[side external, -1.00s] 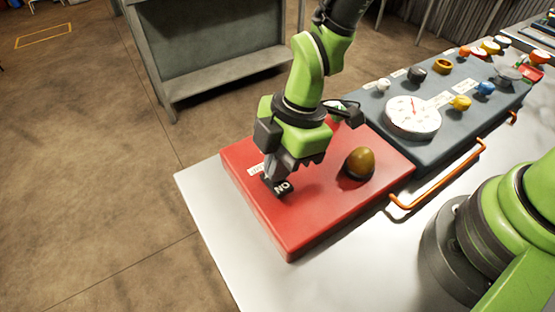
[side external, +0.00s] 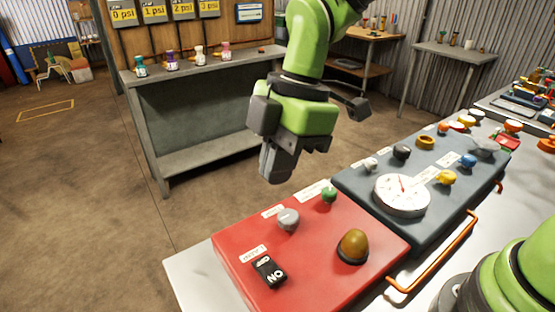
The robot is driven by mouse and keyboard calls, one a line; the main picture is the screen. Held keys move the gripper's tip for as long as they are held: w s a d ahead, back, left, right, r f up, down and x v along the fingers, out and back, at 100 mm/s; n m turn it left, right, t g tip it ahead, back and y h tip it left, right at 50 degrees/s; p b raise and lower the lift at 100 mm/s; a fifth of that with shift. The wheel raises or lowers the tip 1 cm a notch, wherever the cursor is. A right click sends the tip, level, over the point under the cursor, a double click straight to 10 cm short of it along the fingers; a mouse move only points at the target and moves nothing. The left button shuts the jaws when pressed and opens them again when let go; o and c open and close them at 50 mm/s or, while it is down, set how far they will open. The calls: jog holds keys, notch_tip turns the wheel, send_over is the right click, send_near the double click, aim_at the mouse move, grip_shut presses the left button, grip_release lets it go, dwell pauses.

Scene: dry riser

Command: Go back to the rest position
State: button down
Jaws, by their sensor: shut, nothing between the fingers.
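My gripper (side external: 272,172) is shut and empty. It hangs in the air pointing down, above and behind the red panel (side external: 325,268), touching nothing. On the red panel, a black rocker switch (side external: 269,271) with white lettering sits at the front left, below a white label. A grey knob (side external: 288,219), a green knob (side external: 329,195) and an amber dome (side external: 353,245) stand on the same panel. All of them are uncovered.
A blue-grey panel (side external: 415,230) with a white dial (side external: 402,195) and several coloured knobs adjoins on the right. An orange rail (side external: 440,256) runs along its front. A grey shelf (side external: 205,130) with small bottles stands behind. Open floor lies to the left.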

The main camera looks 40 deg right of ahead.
jog(key=shift+d+r, duration=0.15)
jog(key=shift+r, duration=0.1)
